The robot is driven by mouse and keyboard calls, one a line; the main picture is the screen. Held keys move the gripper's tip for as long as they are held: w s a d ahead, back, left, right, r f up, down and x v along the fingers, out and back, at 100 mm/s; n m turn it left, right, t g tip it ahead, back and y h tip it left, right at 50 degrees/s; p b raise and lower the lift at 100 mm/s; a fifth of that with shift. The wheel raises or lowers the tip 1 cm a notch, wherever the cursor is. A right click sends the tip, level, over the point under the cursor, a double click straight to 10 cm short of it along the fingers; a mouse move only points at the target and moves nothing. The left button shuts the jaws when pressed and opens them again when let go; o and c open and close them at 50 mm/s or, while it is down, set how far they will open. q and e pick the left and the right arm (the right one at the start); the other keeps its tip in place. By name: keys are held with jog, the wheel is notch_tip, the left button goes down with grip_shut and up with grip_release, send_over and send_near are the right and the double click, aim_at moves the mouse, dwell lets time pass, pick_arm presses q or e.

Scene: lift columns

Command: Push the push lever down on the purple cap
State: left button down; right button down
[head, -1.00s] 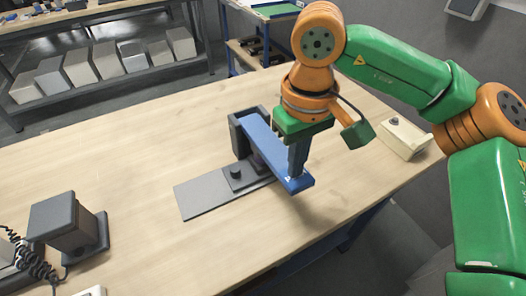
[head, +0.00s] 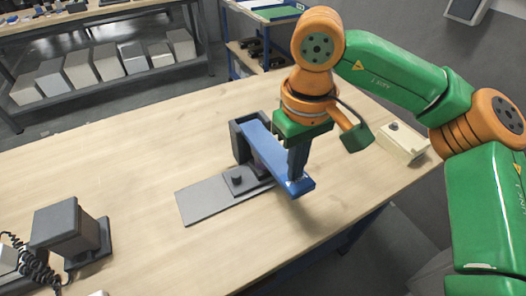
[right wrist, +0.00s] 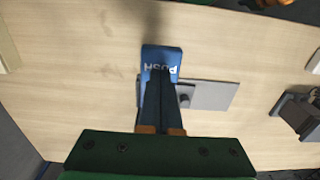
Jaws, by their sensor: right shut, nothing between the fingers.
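The blue push lever (head: 266,148) runs from a dark grey upright bracket (head: 238,141) and slopes down toward the table's near edge. In the right wrist view its end with the word PUSH (right wrist: 161,55) shows beyond my fingers. My right gripper (head: 296,179) is shut and empty, pointing down with its fingertips at the lever's free end, seemingly touching its top. It also shows in the right wrist view (right wrist: 160,74). The purple cap is not clearly visible; the lever covers the space beneath it. My left gripper is not in view.
A grey base plate (head: 205,204) with a dark knob (head: 237,180) lies under the lever. A cream box (head: 402,142) stands to the right, and a dark grey device (head: 66,226) at the left. The wooden table is otherwise largely clear.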

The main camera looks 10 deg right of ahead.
notch_tip(320, 180, up, 7)
jog(key=p, duration=0.5)
jog(key=shift+f, duration=0.3)
